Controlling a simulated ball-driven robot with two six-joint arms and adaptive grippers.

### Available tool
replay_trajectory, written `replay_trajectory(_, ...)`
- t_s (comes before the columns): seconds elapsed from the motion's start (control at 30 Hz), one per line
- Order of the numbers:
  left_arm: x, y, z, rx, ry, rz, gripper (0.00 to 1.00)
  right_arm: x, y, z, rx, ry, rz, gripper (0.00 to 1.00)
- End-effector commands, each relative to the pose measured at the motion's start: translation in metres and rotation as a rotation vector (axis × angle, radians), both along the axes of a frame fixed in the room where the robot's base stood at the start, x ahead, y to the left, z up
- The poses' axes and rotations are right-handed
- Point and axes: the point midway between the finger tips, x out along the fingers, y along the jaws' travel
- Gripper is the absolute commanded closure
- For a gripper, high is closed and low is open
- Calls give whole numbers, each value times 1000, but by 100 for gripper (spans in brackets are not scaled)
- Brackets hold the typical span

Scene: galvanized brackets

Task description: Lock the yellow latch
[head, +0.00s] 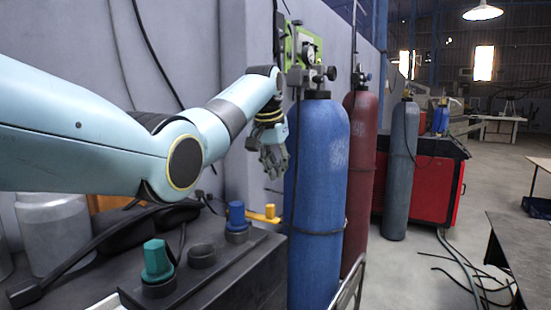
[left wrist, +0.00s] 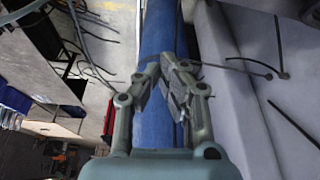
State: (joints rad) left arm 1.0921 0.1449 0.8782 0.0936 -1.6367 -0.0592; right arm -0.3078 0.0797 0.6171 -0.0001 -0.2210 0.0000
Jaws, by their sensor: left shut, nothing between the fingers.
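The yellow latch (head: 263,214) is a small yellow bar with a raised end, beside a blue knob (head: 237,215) on the dark box at the lower left of the head view. My left gripper (head: 273,172) hangs above the latch, fingers down, with a clear gap between them. In the left wrist view my left gripper (left wrist: 172,78) is shut with nothing between its fingers, and the blue gas cylinder (left wrist: 160,35) shows behind it. I cannot make out the latch in the left wrist view. My right gripper is in neither view.
A teal knob (head: 157,262) and a black round fitting (head: 202,255) stand on the dark box (head: 245,270). The blue cylinder (head: 318,190) stands close to the right of the latch, with a red cylinder (head: 360,170) behind. A grey wall (head: 170,60) is behind my left arm.

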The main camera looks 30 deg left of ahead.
Motion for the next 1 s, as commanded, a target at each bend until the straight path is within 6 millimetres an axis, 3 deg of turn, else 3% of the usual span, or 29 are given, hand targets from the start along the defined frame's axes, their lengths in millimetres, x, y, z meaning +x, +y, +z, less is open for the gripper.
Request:
replay_trajectory(0.1, -6, 0, 17, 0, -4, 0, 100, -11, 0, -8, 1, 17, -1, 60)
replay_trajectory(0.3, -11, 0, 32, 0, -1, 1, 100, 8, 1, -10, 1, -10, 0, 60)
replay_trajectory(0.43, -12, 0, 34, 0, 0, 0, 100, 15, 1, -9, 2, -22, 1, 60)
replay_trajectory(1.0, -12, 0, 34, 0, 0, 0, 100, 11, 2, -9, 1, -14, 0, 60)
